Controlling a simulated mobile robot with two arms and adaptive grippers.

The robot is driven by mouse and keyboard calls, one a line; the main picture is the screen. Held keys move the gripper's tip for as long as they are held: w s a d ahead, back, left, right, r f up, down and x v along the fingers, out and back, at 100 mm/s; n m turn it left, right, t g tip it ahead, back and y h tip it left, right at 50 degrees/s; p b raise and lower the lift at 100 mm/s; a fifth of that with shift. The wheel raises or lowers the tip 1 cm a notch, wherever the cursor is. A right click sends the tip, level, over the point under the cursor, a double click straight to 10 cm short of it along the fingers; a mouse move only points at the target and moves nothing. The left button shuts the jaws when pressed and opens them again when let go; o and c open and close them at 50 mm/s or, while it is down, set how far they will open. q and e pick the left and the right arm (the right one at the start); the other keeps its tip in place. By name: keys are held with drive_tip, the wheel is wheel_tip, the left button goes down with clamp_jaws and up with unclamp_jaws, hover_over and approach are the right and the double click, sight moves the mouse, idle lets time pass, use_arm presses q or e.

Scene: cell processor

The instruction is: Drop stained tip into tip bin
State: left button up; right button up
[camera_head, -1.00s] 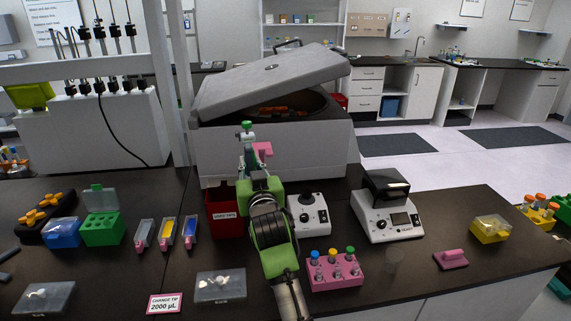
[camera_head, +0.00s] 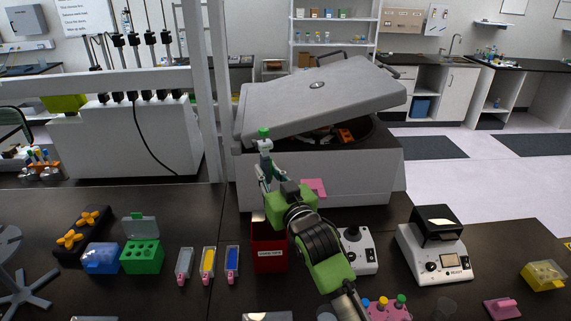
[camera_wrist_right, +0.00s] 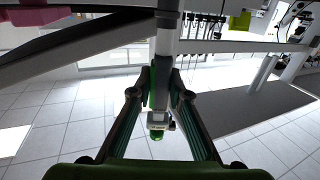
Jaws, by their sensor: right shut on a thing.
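My right gripper (camera_head: 267,182) is shut on a pipette (camera_head: 265,146) with a green top and holds it upright above the bench. The pipette's grey-and-green body also shows between the fingers in the right wrist view (camera_wrist_right: 165,60). The red tip bin (camera_head: 269,262), with a white label, stands on the bench; in the head view the gripper and pipette appear above it. How far behind or over its opening they are, I cannot tell. The pipette's lower end and any stained tip cannot be made out. My left gripper is not in view.
A large grey centrifuge (camera_head: 340,165) with a raised lid stands behind the gripper. Left of the bin stand several tip boxes (camera_head: 207,264) and a green rack (camera_head: 142,257). Right are a small white device (camera_head: 360,255) and a boxy instrument (camera_head: 435,250).

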use_arm(q)
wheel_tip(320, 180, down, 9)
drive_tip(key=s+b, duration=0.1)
drive_tip(key=b, duration=0.8)
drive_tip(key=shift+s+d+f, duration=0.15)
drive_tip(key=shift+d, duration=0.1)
use_arm(e)
wheel_tip(320, 180, down, 13)
drive_tip(key=shift+s+f, duration=0.2)
drive_tip(key=shift+s, duration=0.1)
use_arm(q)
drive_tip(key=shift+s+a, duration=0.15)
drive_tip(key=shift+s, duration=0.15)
use_arm(e)
drive_tip(key=shift+d, duration=0.1)
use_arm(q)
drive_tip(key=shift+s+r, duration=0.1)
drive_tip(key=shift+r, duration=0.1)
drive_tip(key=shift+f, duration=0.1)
use_arm(e)
drive_tip(key=shift+w, duration=0.1)
